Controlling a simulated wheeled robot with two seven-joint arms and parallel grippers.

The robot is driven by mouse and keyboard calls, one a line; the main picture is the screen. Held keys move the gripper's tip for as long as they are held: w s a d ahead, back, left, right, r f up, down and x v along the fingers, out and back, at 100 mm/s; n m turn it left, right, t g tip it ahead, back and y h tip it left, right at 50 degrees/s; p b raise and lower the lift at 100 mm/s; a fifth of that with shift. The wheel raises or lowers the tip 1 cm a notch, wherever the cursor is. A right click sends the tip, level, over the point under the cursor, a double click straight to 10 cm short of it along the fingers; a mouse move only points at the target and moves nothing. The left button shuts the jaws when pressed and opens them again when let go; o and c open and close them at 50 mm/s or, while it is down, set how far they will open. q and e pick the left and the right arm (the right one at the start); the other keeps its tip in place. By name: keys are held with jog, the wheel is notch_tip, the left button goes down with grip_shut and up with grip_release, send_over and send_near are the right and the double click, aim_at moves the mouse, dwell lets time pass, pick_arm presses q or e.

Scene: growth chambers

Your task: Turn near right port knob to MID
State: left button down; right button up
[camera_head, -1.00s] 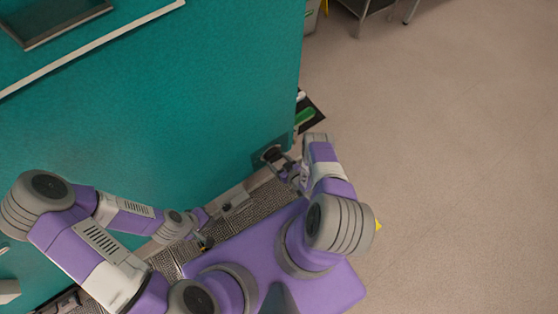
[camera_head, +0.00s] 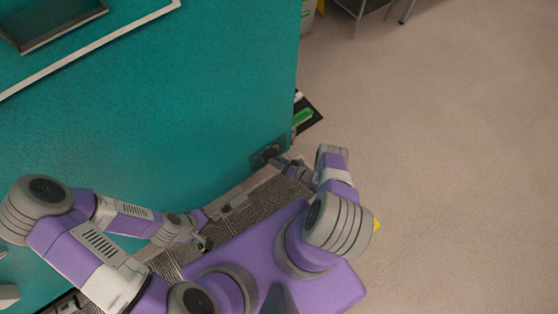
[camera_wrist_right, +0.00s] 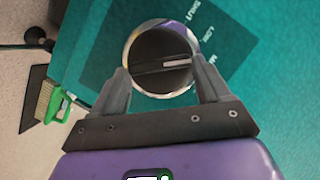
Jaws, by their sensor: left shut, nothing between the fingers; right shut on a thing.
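The port knob (camera_wrist_right: 150,47) is a round dark knob in a shiny ring, seen close in the right wrist view. Its white pointer line extends right, roughly toward a partly covered label that seems to begin with M. The labels SHUT and LOW are above that on the dark plate (camera_wrist_right: 125,65). The plate also shows in the head view (camera_head: 259,156), low on the teal wall. My right gripper (camera_wrist_right: 163,77) has its fingers on opposite sides of the knob, shut on it; in the head view (camera_head: 279,161) it is small. My left gripper (camera_head: 204,243) is shut and empty, away from the knob.
The teal chamber wall (camera_head: 190,90) fills the left. A green brush-like item (camera_head: 303,117) lies on a dark mat by its corner; it also shows in the right wrist view (camera_wrist_right: 55,103). Open floor (camera_head: 450,170) spreads to the right.

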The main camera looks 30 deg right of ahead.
jog(key=shift+f+m+y, duration=0.15)
jog(key=shift+m+y, duration=0.25)
jog(key=shift+m, duration=0.4)
jog(key=shift+d, duration=0.1)
jog(key=o, duration=1)
jog(key=p+v, duration=0.1)
jog(key=v, duration=0.6)
jog(key=shift+s+d, duration=0.1)
jog(key=shift+s, duration=0.2)
jog(key=shift+s+f, duration=0.1)
